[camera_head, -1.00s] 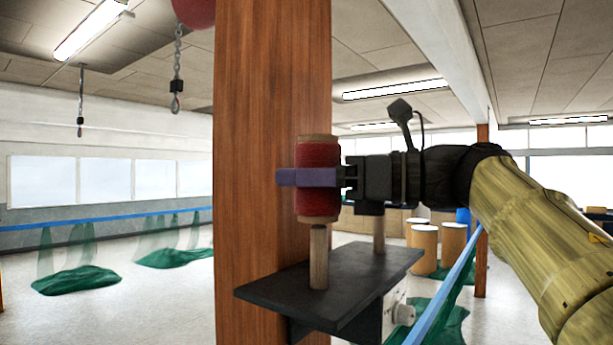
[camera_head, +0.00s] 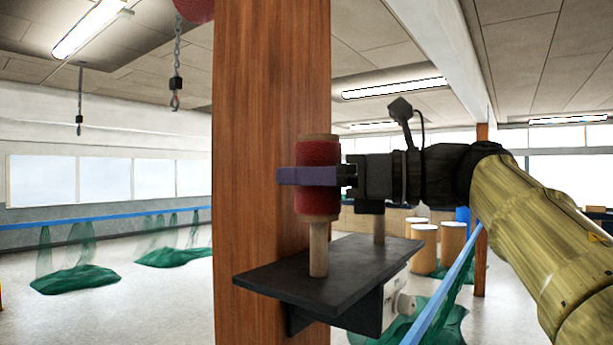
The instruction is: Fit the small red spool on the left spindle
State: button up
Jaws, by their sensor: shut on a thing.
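The small red spool (camera_head: 317,203) has pale wooden ends and stands upright in my gripper (camera_head: 308,176). The purple fingers of my gripper are shut around its middle. The left spindle (camera_head: 318,252) is a pale wooden peg standing on a dark shelf (camera_head: 270,283). The spool is in line with it from this view, its lower end right at the top of the visible peg. I cannot tell whether the peg's tip is inside the spool.
A wooden post (camera_head: 255,140) rises right behind the shelf and spool. A blue rail (camera_head: 440,293) with green netting passes at the right.

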jog(key=shift+s+f+b, duration=0.15)
jog(key=shift+f+b, duration=0.35)
jog(key=shift+b, duration=0.05)
jog(key=shift+f+b, duration=2.8)
jog(key=shift+b, duration=0.3)
dwell(0.4)
jog(key=o, duration=1.1)
